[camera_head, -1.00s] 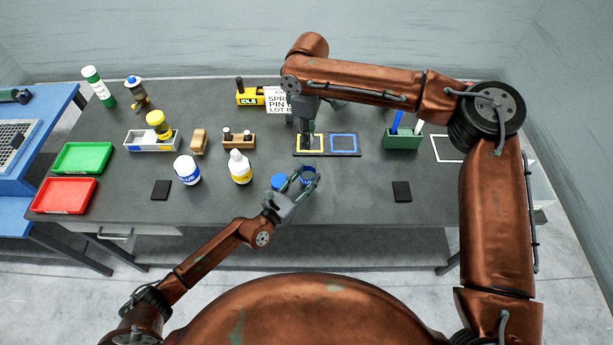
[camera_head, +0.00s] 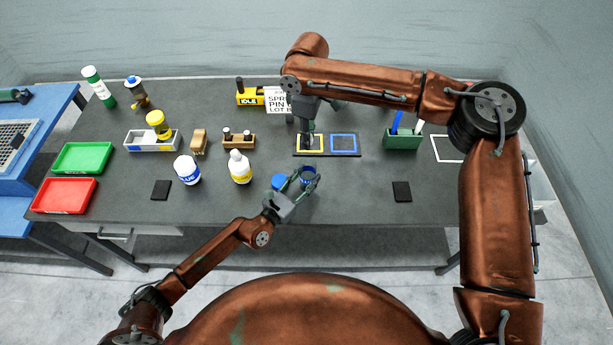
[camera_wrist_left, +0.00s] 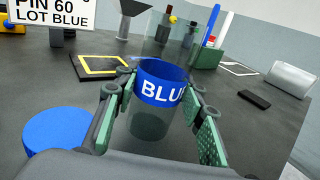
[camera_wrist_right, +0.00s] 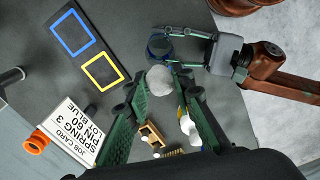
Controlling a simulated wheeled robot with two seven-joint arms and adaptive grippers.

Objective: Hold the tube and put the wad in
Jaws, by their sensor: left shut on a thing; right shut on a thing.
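A clear tube with a blue band marked BLUE (camera_wrist_left: 162,82) stands upright on the table, and it shows in the head view (camera_head: 308,174). My left gripper (camera_head: 312,180) is shut on it, one finger on each side. A round grey-white wad (camera_wrist_right: 160,79) sits between the fingertips of my right gripper (camera_wrist_right: 165,84), which is shut on it. In the right wrist view the wad appears just beside the tube (camera_wrist_right: 159,46), apart from its mouth. In the head view the wad is hidden by my right gripper (camera_head: 307,140).
A blue lid (camera_wrist_left: 58,136) lies left of the tube. A white bottle (camera_head: 240,168) and a BLUE jar (camera_head: 187,170) stand further left. Behind is a dark mat with yellow and blue squares (camera_head: 326,155) and a job card (camera_head: 277,100). A green pen holder (camera_head: 403,140) stands right.

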